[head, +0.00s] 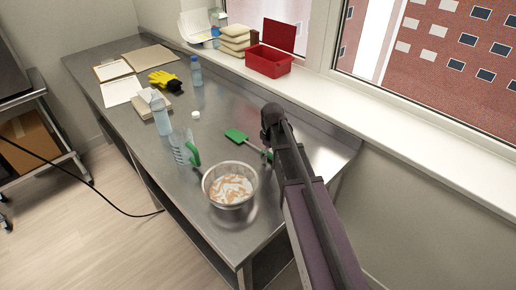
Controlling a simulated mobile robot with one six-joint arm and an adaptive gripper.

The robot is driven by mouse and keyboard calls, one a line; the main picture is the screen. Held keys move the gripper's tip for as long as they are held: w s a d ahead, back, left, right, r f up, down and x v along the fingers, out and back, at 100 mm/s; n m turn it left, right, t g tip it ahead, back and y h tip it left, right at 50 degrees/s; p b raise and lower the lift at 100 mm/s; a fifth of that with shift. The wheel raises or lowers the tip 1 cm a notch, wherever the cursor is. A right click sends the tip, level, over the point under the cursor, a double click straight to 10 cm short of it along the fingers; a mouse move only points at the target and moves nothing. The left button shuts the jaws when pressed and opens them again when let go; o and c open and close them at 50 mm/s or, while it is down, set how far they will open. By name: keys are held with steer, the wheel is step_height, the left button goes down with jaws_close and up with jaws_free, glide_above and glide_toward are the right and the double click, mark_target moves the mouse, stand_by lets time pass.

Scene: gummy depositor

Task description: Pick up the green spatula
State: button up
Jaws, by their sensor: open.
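The green spatula (236,135) lies on the steel table right of the table's middle. Its flat green head points to the left, and its handle runs to the right and toward the front. A small green part of the handle shows beside my arm. My gripper (267,137) is dark and small, at the far end of my arm. It is open and appears over or beside the spatula's handle, partly covering it. I cannot tell the gap between them.
A steel bowl (230,200) with pale, orange-streaked contents stands in front of the spatula. A clear jug (181,147) with a green handle, a bottle (161,115) and a white cap (196,115) stand left. A red box (268,62) sits on the windowsill (345,113).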

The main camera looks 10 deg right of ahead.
jaws_close()
steer(key=shift+r, duration=0.1)
stand_by(0.3)
step_height(320, 180, up, 10)
steer(key=p, duration=1)
stand_by(0.6)
